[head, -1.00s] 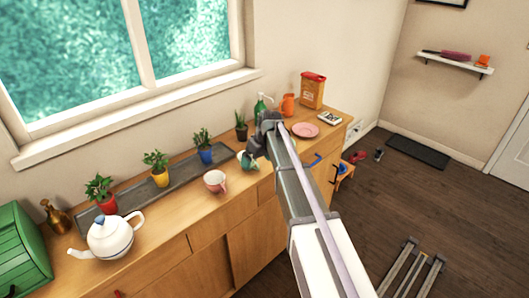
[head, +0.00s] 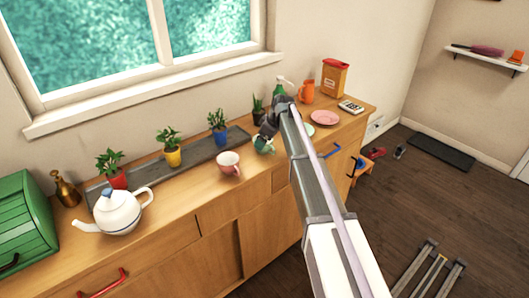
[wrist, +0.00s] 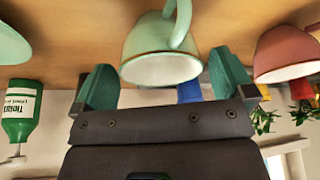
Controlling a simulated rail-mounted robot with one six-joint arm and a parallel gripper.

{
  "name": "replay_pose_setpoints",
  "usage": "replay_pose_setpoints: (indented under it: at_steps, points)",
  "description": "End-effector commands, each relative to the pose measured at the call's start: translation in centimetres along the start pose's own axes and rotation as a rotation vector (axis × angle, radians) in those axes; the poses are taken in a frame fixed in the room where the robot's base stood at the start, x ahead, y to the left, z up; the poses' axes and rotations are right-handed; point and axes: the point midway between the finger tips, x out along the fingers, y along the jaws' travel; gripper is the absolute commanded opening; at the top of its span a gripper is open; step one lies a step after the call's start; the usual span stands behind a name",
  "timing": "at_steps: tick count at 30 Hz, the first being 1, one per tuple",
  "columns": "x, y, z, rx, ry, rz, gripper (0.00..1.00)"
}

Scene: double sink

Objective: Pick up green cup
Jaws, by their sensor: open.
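The green cup (head: 264,146) stands on the wooden counter between the pink cup and my arm, partly hidden by my gripper (head: 268,124) in the head view. In the wrist view, where the scene shows upside down, the green cup (wrist: 160,48) is large and close, its rim and handle visible. My gripper (wrist: 164,80) is open, with one green-padded finger on each side of the cup's rim in the picture. I cannot tell whether the fingers touch the cup.
The pink cup (head: 229,163) stands close by, left of the green cup. A green soap bottle (wrist: 20,115), potted plants (head: 173,147) and a white teapot (head: 120,212) are on the counter.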

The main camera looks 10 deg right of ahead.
Motion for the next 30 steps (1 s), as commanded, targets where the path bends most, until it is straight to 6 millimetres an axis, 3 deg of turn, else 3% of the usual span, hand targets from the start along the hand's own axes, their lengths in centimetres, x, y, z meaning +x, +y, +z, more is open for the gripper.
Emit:
replay_pose_setpoints:
  at_steps: [1,4,11,23,30]
  points:
    - [2.1,0.1,0.3,-0.001,0.0,0.0,1.0]
    - [3.6,0.1,0.2,-0.001,0.0,0.0,1.0]
    - [3.3,0.0,-0.1,0.0,0.0,0.0,1.0]
    - [3.3,0.0,0.0,0.0,0.0,0.0,0.62]
    - [3.1,0.0,-0.1,0.0,0.0,0.0,0.61]
